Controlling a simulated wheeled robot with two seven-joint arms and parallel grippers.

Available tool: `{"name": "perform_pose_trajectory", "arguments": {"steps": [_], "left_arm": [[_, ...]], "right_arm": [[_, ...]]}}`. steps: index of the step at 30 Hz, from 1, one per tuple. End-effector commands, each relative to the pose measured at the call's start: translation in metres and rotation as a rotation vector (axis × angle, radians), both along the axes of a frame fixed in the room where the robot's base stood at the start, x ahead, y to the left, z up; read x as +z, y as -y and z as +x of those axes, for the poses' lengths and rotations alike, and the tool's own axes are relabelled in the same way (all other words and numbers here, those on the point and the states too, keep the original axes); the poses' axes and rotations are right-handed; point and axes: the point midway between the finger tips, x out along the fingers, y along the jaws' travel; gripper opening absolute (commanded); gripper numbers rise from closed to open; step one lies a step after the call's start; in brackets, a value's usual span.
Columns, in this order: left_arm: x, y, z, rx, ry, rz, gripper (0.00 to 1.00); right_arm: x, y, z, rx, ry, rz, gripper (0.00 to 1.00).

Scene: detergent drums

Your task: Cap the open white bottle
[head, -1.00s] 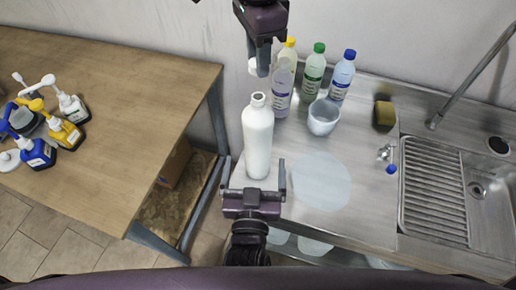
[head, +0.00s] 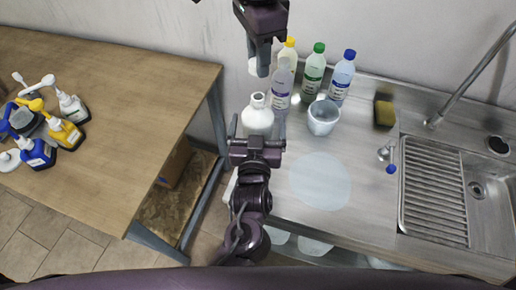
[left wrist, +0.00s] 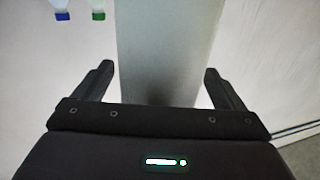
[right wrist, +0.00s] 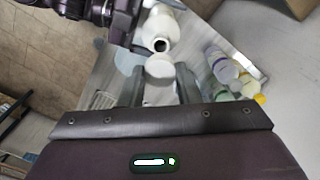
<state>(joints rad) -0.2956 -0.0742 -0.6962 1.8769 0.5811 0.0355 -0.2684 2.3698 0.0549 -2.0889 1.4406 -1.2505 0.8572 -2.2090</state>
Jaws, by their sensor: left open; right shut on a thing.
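The open white bottle (head: 257,119) stands upright on the steel counter, its dark mouth uncovered. My left gripper (head: 257,133) is open, with its fingers on either side of the bottle; it hides the lower body. In the left wrist view the bottle (left wrist: 165,50) fills the space between the spread fingers; contact cannot be told. My right gripper (head: 261,68) is shut on a white cap (head: 253,67), beyond the bottle in the head view. In the right wrist view the cap (right wrist: 160,70) sits between the fingers, apart from the bottle's mouth (right wrist: 160,44).
Yellow-capped (head: 288,57), green-capped (head: 314,72) and blue-capped (head: 341,76) bottles stand by the wall, with a pale purple bottle (head: 281,92) and white cup (head: 322,118) nearby. A sponge (head: 384,112) and sink (head: 435,190) are right. A wooden table (head: 130,120) holds pump bottles.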

Motion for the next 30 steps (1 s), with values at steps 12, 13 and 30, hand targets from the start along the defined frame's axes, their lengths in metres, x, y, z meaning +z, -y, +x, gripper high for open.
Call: {"name": "perform_pose_trajectory", "arguments": {"steps": [12,13,30], "left_arm": [[0.0,0.0,0.002,-0.001,-0.001,0.0,0.8],[0.0,0.0,0.002,-0.001,-0.001,0.0,0.76],[-0.001,0.0,0.002,0.0,0.0,0.0,0.25]], "right_arm": [[0.0,0.0,0.0,0.0,0.0,0.0,0.09],[0.0,0.0,0.0,0.0,0.0,0.0,0.09],[-0.015,0.0,0.0,0.0,-0.005,-0.001,0.09]]}}
